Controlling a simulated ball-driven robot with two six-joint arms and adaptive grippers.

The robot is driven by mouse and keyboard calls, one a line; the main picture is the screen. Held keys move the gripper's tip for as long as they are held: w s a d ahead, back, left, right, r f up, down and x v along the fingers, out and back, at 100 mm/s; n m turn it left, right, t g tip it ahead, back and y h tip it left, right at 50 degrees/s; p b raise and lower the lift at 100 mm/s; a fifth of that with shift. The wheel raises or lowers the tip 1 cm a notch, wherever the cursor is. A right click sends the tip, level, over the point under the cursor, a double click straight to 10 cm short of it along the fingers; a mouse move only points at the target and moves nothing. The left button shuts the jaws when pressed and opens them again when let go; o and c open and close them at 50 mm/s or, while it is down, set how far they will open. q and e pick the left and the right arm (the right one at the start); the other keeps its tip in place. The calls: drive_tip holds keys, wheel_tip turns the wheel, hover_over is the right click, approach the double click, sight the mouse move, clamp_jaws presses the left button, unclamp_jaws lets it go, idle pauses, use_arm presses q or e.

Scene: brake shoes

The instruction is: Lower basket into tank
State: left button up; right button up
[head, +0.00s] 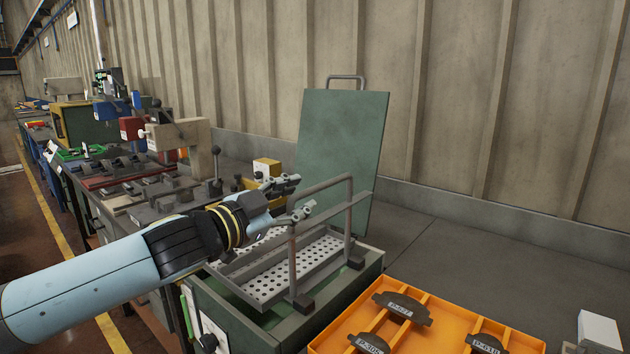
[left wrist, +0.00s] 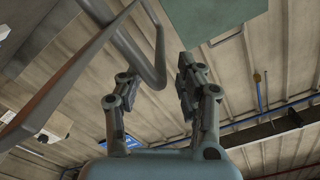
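The basket (head: 262,284) is a grey perforated tray with an upright tubular handle (head: 322,187). In the head view it sits level in the mouth of the green tank (head: 256,325), near rim height; its underside is hidden. My right gripper is not in view.
A green panel with a handle (head: 340,145) stands upright behind the tank. An orange divided tray (head: 440,340) with labelled brake shoes lies in front right.

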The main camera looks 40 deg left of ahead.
sight(314, 190)
use_arm(q)
drive_tip(key=shift+w+b, duration=0.35)
drive_tip(key=shift+w, duration=0.1)
drive_tip(key=w+b, duration=0.1)
drive_tip(key=w, duration=0.1)
drive_tip(key=shift+w+d+f, duration=0.1)
drive_tip(key=shift+w, duration=0.2)
drive_tip(key=shift+w+d+b, duration=0.1)
drive_tip(key=shift+w+b, duration=0.3)
drive_tip(key=shift+w, duration=0.5)
clamp_jaws()
